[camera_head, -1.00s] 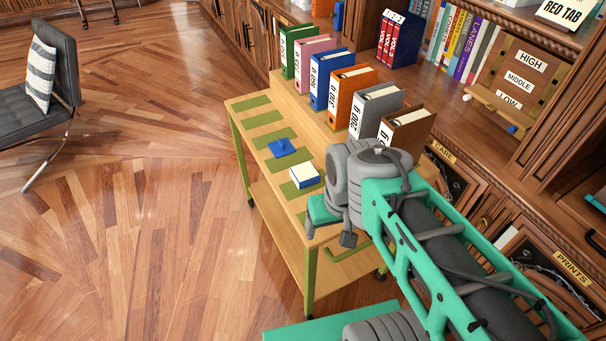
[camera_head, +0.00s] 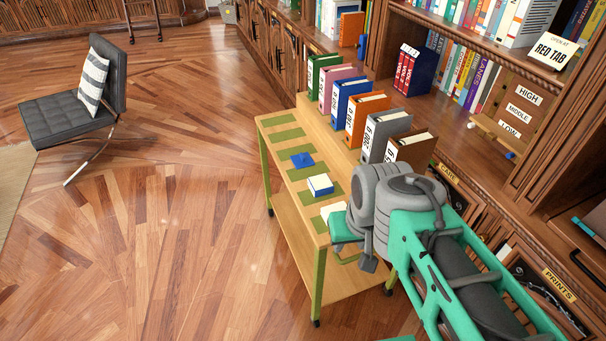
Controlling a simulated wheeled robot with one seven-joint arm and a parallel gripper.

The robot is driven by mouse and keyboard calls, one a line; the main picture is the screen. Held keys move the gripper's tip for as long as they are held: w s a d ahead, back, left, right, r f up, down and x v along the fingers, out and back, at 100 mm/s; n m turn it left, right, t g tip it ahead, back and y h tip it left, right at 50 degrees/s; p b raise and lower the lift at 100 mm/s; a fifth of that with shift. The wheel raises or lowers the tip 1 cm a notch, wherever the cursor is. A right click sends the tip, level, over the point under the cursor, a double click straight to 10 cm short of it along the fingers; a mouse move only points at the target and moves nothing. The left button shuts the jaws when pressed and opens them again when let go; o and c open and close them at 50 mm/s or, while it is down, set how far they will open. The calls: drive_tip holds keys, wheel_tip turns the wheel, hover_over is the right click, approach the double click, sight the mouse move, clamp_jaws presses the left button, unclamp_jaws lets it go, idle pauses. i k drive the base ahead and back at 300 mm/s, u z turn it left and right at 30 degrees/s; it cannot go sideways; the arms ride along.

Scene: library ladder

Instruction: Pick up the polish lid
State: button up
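A small flat blue piece with a raised knob (camera_head: 302,160) lies on a green strip of the wooden cart's top (camera_head: 290,148); it looks like the polish lid, though no label shows. Nearer stands a small blue box with a white top (camera_head: 320,185). A white item (camera_head: 332,211) lies at the near end of the cart, partly hidden by my arm. My gripper (camera_head: 343,238) is over the cart's near end, to the right of and nearer than the blue piece, and apart from it.
A row of upright binders (camera_head: 352,110) stands on the raised back of the cart. Bookshelves and cabinets (camera_head: 450,185) rise behind it. A black chair (camera_head: 75,105) stands at the left. The wooden floor between chair and cart is clear.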

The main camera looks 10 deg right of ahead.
sight(302, 160)
drive_tip(key=z, duration=0.05)
drive_tip(key=k, duration=0.1)
drive_tip(key=u, duration=1.35)
drive_tip(key=i, duration=2.65)
drive_tip(key=z, duration=2.1)
